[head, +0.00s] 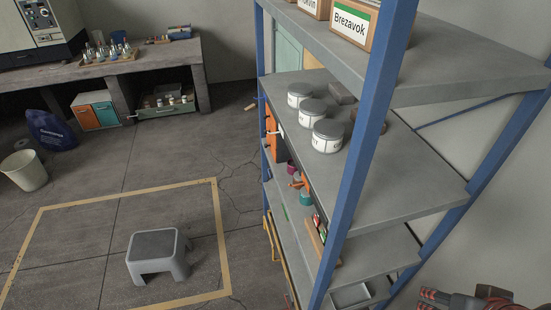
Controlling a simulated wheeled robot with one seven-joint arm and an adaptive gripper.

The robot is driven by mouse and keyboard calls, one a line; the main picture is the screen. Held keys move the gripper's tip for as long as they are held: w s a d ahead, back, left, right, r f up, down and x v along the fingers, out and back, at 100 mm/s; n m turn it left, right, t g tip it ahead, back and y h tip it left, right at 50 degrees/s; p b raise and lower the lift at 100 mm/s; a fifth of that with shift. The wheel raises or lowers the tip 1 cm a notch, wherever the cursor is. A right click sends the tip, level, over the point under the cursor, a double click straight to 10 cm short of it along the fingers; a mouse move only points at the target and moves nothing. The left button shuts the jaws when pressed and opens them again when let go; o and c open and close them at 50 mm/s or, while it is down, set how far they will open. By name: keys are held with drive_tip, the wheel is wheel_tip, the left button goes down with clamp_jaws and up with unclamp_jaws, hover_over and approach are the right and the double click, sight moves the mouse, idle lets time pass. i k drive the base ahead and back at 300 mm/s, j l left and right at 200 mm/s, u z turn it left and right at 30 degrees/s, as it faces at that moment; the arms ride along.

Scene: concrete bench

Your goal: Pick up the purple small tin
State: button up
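A small purple-magenta tin (291,169) appears to stand on a lower shelf of the blue-framed rack, near its left, open side. It is small in the head view, and I cannot make out its full outline. A teal tin (305,198) and an orange item (299,182) are close to it. My gripper (428,299) seems to be the dark and red shape at the bottom right edge. It is cut off by the frame, far from the purple tin. I cannot tell whether it is open or shut.
The rack's blue post (366,135) stands in front of the shelves. Several grey-white tins (327,136) sit on the shelf above. A grey step stool (158,256) stands inside yellow floor lines. A bin (24,171) and concrete bench (150,62) are at left. Much floor is clear.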

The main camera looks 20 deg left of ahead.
sight(292, 168)
drive_tip(key=u, duration=1)
drive_tip(key=i+j, duration=0.2)
drive_tip(key=j, duration=0.15)
drive_tip(key=i+j+z, duration=0.15)
drive_tip(key=j, duration=0.2)
drive_tip(key=i+j, duration=0.15)
drive_tip(key=j, duration=0.25)
drive_tip(key=i+j+z, duration=0.1)
drive_tip(key=j, duration=0.3)
drive_tip(key=i+j+z, duration=0.1)
drive_tip(key=j, duration=0.3)
drive_tip(key=i+j, duration=0.35)
drive_tip(key=i, duration=0.15)
drive_tip(key=i+j+z, duration=0.15)
drive_tip(key=i+j, duration=0.15)
drive_tip(key=i, duration=0.2)
